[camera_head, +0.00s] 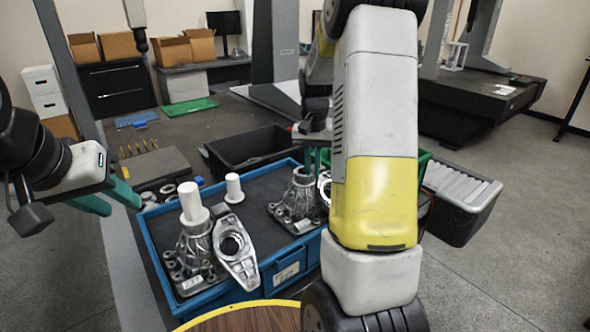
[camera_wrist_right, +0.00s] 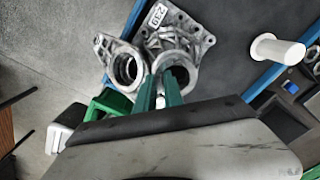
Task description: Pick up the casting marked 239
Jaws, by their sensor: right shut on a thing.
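The casting marked 239 (camera_wrist_right: 185,32) shows its label at the top of the right wrist view. My right gripper (camera_wrist_right: 157,92) is shut on its round neck, one finger in the opening and one outside. In the head view this casting (camera_head: 298,196) stands at the back right of the blue tray (camera_head: 222,291), with my right gripper (camera_head: 314,157) above it, partly hidden by my right arm. Another casting (camera_head: 196,247), its label hard to read, stands at the tray's front left. My left gripper (camera_head: 110,198) is open and empty left of the tray.
A flat bracket with a ring (camera_head: 236,250) leans by the front casting; another bracket (camera_wrist_right: 118,62) is close beside the gripped casting.

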